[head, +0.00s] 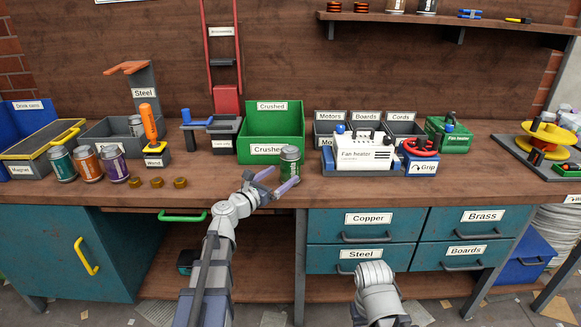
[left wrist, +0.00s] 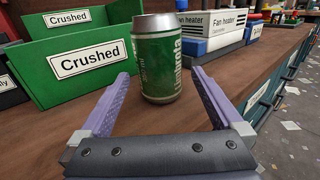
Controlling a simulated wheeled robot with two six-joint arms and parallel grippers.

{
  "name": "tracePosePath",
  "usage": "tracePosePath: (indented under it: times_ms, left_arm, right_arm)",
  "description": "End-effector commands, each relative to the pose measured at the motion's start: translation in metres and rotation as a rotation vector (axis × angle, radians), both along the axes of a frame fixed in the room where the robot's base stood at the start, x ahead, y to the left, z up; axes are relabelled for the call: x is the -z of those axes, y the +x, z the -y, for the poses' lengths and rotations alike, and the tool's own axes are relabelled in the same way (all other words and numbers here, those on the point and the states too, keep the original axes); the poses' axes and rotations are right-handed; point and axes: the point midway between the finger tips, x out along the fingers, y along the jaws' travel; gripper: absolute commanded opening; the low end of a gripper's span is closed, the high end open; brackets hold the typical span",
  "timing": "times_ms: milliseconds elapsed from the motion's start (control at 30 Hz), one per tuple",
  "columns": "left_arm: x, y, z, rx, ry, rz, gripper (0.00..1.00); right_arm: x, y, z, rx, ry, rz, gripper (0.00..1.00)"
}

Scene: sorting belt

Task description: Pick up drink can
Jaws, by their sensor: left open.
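A green drink can (head: 290,162) with a silver top stands upright on the bench near its front edge, in front of the green crushed bin. My left gripper (head: 274,181) is open just in front of it. In the left wrist view the green can (left wrist: 158,65) stands ahead, between the lines of the two purple fingers of my left gripper (left wrist: 162,82), and neither finger visibly grips it. Three more cans, a teal one (head: 61,164), an orange one (head: 87,163) and a purple one (head: 114,163), stand at the left. My right gripper is out of view.
The green crushed bin (head: 277,119) is right behind the can. A white fan heater (head: 362,151) and a red-handled grip tool (head: 420,158) stand to the right. Three brass-coloured pieces (head: 157,183) lie at the left front. Bench front between them and the can is clear.

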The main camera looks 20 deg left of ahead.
Motion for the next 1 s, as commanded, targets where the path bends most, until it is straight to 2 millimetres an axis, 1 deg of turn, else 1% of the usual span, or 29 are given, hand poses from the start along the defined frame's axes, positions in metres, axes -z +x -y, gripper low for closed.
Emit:
tracePosePath:
  times_ms: [167,267,400,467,667,1000]
  left_arm:
    - [-0.004,0.015,0.004,0.001,0.0,0.0,1.0]
    - [-0.008,0.03,0.009,0.002,0.0,0.0,1.0]
    - [-0.006,0.047,0.016,0.002,0.001,0.0,1.0]
    - [-0.006,0.049,0.017,0.001,0.001,0.0,1.0]
    - [-0.006,0.048,0.017,0.0,0.0,0.0,1.0]
    - [-0.006,0.048,0.017,0.0,0.0,0.0,0.62]
  right_arm:
    - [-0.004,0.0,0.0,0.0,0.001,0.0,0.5]
    - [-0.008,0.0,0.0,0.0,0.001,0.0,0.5]
    - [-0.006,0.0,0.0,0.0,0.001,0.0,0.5]
    - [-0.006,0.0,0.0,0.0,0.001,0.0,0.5]
    - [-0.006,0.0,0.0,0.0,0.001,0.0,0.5]
    - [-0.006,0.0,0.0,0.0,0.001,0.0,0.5]
